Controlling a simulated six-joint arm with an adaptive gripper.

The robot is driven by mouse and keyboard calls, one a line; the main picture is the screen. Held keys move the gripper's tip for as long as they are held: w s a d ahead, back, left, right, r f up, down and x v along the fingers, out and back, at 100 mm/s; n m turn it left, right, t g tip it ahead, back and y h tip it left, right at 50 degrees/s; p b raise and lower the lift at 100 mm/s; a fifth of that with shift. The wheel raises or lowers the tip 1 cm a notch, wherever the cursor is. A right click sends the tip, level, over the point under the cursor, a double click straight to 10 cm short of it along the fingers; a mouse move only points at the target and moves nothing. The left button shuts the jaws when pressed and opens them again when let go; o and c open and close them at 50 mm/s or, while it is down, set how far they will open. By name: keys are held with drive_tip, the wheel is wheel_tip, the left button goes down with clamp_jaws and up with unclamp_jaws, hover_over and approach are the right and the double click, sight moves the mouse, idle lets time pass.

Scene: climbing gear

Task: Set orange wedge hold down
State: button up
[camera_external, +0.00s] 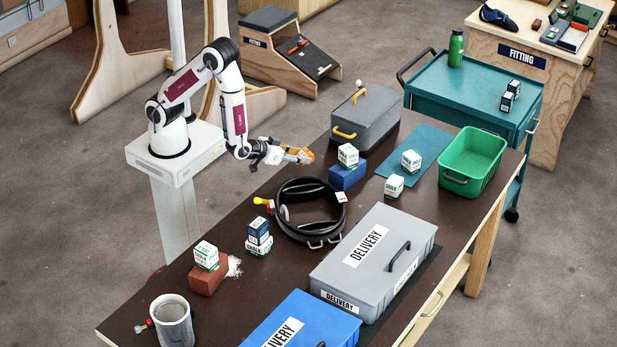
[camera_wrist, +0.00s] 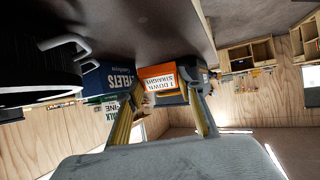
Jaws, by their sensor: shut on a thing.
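The orange wedge hold (camera_external: 306,156) is at the tip of my gripper (camera_external: 293,154), near the table's far-left edge. In the wrist view the orange piece (camera_wrist: 158,75), with a white printed label, sits between the two finger ends of my gripper (camera_wrist: 166,92). The fingers are shut on it. Its lower part is partly hidden by the fingers, and its height above the dark table (camera_external: 265,282) is hard to tell.
A blue block with a white chalk box (camera_external: 348,155) stands just right of my gripper. A delivery box (camera_external: 375,255) and a green bin (camera_external: 473,160) are farther right.

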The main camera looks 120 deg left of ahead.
sight(297, 173)
drive_tip(key=shift+f, duration=2.05)
drive_tip(key=shift+f, duration=0.1)
drive_tip(key=o, duration=1.1)
drive_tip(key=shift+s+d+r, duration=0.15)
drive_tip(key=shift+d+r, duration=0.25)
drive_tip(key=shift+d, duration=0.1)
drive_tip(key=shift+v, duration=5.4)
drive_tip(key=shift+s+a, duration=0.1)
drive_tip(key=shift+s, duration=0.05)
drive_tip(key=shift+r, duration=0.1)
